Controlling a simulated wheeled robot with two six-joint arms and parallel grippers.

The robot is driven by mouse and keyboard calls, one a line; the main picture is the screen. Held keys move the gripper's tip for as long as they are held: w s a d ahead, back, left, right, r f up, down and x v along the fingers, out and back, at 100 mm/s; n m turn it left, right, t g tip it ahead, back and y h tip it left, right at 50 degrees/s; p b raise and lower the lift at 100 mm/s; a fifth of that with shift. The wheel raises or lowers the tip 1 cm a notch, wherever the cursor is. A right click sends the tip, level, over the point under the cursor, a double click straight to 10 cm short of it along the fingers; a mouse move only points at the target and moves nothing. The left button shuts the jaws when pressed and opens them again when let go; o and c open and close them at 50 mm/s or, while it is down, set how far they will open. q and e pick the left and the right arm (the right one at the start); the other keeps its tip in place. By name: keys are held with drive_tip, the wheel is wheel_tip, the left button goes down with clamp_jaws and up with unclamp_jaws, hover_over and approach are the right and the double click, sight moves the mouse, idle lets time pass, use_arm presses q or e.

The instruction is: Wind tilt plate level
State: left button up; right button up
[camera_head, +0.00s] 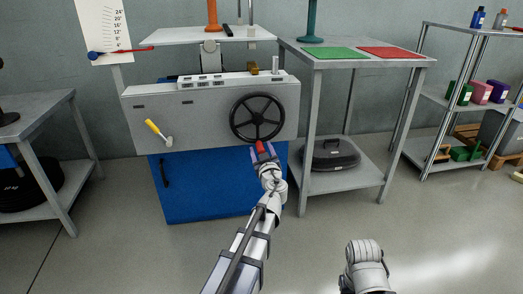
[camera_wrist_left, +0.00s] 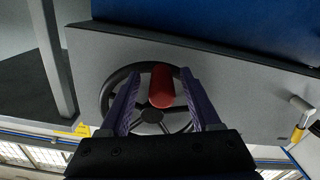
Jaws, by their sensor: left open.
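The white tilt plate (camera_head: 180,37) sits on top of the grey machine (camera_head: 210,125). A red pointer (camera_head: 133,49) runs from its left side to a blue ball (camera_head: 94,56) low on the scale chart (camera_head: 103,22). The black handwheel (camera_head: 257,117) is on the machine's front, with a red knob (camera_head: 260,147) at the bottom of its rim. My left gripper (camera_head: 264,151) is open at the knob. In the left wrist view the red knob (camera_wrist_left: 161,86) shows between the two fingers (camera_wrist_left: 161,105); contact cannot be told.
A grey table with green (camera_head: 335,53) and red (camera_head: 392,52) mats stands to the right. A wire shelf with boxes is at the far right. The floor in front is clear.

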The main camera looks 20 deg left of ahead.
use_arm(q)
drive_tip(key=v, duration=0.7)
drive_tip(key=shift+s+d, duration=0.2)
drive_tip(key=shift+s, duration=0.05)
drive_tip(key=s+d+f+m+g+h+p, duration=0.2)
drive_tip(key=s+d+m+g+h+p, duration=0.7)
drive_tip(key=s+d+m+g+p, duration=0.95)
drive_tip(key=s+d+r+n+t+p, duration=0.1)
drive_tip(key=s+r+p, duration=0.1)
drive_tip(key=r+p, duration=1)
drive_tip(key=s+d+r+n+t+p, duration=0.1)
drive_tip(key=s+d+r+n+p, duration=0.1)
drive_tip(key=r+p, duration=1)
drive_tip(key=s+d+r+n+t+p, duration=0.1)
drive_tip(key=r+p, duration=1.2)
drive_tip(key=p, duration=0.1)
drive_tip(key=shift+s+d+n, duration=0.25)
drive_tip(key=shift+s+n, duration=0.1)
drive_tip(key=shift+s, duration=0.05)
